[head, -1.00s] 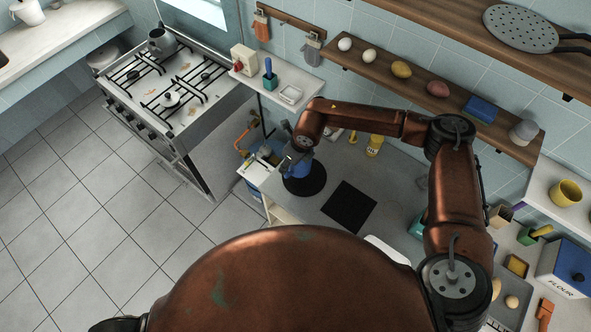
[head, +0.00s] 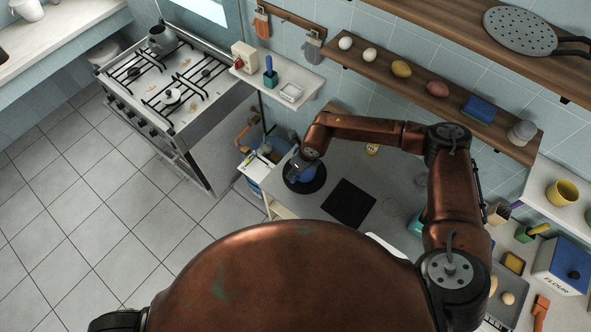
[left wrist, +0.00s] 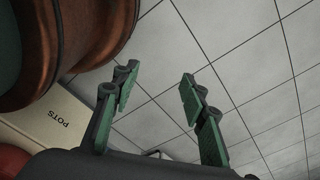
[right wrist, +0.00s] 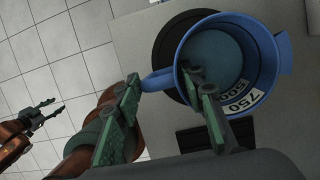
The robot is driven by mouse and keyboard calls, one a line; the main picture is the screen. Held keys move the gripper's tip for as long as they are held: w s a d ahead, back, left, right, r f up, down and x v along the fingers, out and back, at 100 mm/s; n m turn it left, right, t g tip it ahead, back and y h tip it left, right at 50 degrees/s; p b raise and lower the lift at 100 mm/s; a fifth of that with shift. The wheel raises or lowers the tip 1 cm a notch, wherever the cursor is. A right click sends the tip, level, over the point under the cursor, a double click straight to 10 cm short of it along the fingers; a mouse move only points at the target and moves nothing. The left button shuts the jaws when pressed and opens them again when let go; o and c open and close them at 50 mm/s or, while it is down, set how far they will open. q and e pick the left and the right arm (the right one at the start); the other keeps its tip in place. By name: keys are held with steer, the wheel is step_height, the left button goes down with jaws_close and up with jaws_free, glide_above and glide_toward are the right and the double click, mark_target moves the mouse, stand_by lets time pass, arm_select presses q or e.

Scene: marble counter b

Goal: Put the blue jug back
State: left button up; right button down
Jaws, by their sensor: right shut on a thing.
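The blue jug (right wrist: 215,60) has a handle and a white label with numbers inside. My right gripper (right wrist: 165,110) is shut on it at the handle side, with the handle between the fingers in the right wrist view. In the head view the blue jug (head: 295,172) is mostly hidden under my right gripper (head: 303,160). It is over a round black mat (head: 314,184) on the grey counter; I cannot tell whether it touches the mat. My left gripper (left wrist: 160,100) is open and empty above the floor tiles.
A black square mat (head: 348,203) lies on the counter right of the round one. A wall shelf (head: 420,88) with eggs, fruit and a sponge runs behind. The stove (head: 175,90) is at left.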

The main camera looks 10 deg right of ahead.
steer(key=c, duration=1.6)
jaws_free()
steer(key=shift+w+f, duration=0.1)
steer(key=o, duration=0.3)
steer(key=shift+o, duration=0.2)
steer(key=shift+r, duration=0.35)
arm_select(q)
steer(key=shift+w+f+b, duration=0.2)
steer(key=shift+f+b, duration=0.4)
steer(key=shift+w+f+b, duration=0.2)
steer(key=shift+f+b, duration=0.35)
steer(key=shift+f, duration=0.05)
arm_select(e)
steer(key=v, duration=1.1)
steer(key=shift+r, duration=0.3)
steer(key=shift+d, duration=0.1)
